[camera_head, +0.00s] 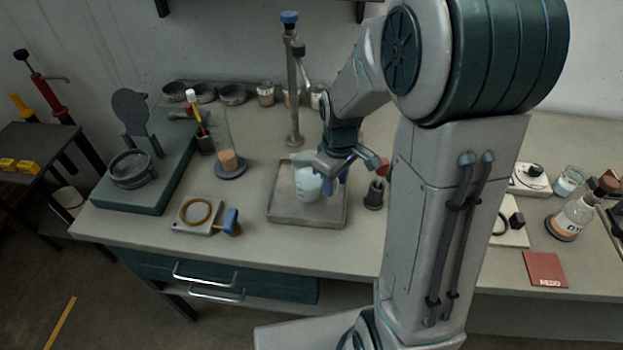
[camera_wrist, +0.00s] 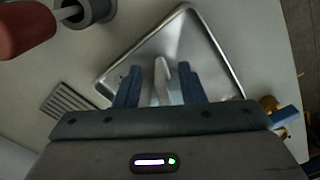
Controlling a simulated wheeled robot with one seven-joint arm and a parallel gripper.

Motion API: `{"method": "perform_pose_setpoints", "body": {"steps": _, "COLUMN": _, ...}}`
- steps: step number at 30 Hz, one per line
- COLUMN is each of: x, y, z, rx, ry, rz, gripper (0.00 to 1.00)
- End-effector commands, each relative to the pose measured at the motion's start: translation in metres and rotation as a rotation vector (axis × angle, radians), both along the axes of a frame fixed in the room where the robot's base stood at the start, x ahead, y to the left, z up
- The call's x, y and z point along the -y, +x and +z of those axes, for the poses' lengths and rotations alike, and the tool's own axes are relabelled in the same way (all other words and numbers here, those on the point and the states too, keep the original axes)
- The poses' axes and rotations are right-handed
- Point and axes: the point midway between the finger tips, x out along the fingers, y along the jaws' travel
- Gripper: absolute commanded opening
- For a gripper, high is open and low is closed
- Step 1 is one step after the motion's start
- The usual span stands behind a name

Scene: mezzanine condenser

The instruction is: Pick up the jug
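The jug (camera_head: 306,184) is a pale, translucent vessel standing on the shallow metal tray (camera_head: 291,219) in the head view. My gripper (camera_head: 336,178) is low at the jug's right side, partly covering it. In the wrist view my gripper (camera_wrist: 160,88) has its two blue fingers spread, with a narrow pale part, apparently of the jug (camera_wrist: 163,80), between them. A gap shows between the left finger and this part; contact on the right side is unclear. The rest of the jug is hidden in the wrist view. The tray (camera_wrist: 215,48) lies beneath.
A metal stand (camera_head: 293,100) rises behind the tray. A dark container with a red-topped tool (camera_head: 375,192) stands close to the tray's right. A blue-handled item (camera_head: 231,221) and a ring on a plate (camera_head: 196,214) lie to the left. Bench space in front is clear.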

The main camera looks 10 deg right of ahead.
Motion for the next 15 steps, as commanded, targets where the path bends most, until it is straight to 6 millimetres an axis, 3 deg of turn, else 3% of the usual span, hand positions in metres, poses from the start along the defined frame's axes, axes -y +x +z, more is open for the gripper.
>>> {"method": "perform_pose_setpoints", "body": {"steps": 6, "x": 0.0, "y": 0.0, "z": -0.0005, "rx": 0.0, "ry": 0.0, "rz": 0.0, "gripper": 0.33}}
{"method": "perform_pose_setpoints", "body": {"steps": 10, "x": 0.0, "y": 0.0, "z": -0.0004, "rx": 0.0, "ry": 0.0, "rz": 0.0, "gripper": 0.0}}
{"method": "perform_pose_setpoints", "body": {"steps": 15, "x": 0.0001, "y": -0.0001, "z": -0.0003, "rx": 0.0, "ry": 0.0, "rz": 0.0, "gripper": 0.0}}
